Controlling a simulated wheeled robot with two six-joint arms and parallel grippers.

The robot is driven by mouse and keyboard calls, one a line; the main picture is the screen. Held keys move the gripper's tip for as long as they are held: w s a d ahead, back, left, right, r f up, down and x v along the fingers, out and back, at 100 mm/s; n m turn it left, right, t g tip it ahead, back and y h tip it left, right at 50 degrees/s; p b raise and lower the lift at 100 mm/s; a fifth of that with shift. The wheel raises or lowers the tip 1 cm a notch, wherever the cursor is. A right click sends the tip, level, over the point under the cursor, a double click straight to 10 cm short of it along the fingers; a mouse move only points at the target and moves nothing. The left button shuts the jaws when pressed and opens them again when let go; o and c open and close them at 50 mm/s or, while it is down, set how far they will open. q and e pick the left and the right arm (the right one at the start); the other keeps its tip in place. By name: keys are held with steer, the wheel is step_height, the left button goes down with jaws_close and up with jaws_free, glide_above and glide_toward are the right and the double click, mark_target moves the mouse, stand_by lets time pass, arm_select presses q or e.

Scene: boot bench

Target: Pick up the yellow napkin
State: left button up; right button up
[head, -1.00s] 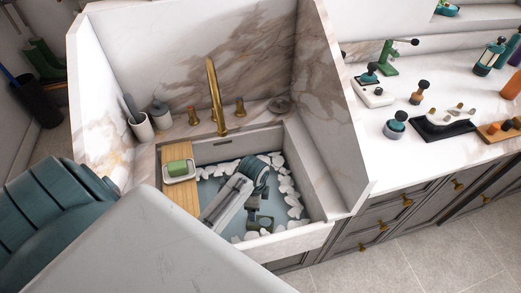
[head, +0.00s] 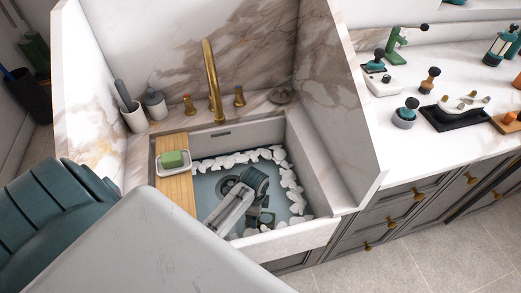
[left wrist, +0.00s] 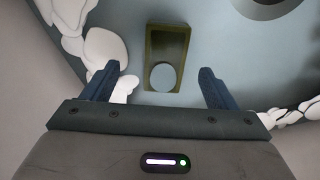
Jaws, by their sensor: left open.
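An olive-yellow flat rectangle (left wrist: 154,42) lies on the blue-grey sink floor in the left wrist view. It is the only yellowish piece there; I cannot tell whether it is cloth. A pale round patch shows in its near part. My left gripper (left wrist: 158,78) is open, with one finger on each side of the rectangle's near end and gaps between. I see no contact. In the head view my left gripper (head: 262,218) is low in the sink, and the rectangle is mostly hidden or too small to make out. My right gripper is not in view.
The white sink (head: 310,228) has pale stones (head: 290,178) along its edges and a round drain (left wrist: 262,5). A wooden board (head: 177,192) with a green soap (head: 173,158) in a dish spans its left side. A gold faucet (head: 212,85) stands behind.

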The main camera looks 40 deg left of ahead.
arm_select(q)
steer(key=shift+w+a+f+p, duration=0.1)
steer(key=shift+w+f+p, duration=0.15)
steer(key=shift+f, duration=1.25)
steer(key=shift+w+f+p, duration=0.15)
steer(key=shift+f+p, duration=0.1)
steer(key=shift+f, duration=1.2)
steer(key=c, duration=1.1)
steer(key=shift+c, duration=0.2)
steer(key=shift+r, duration=0.1)
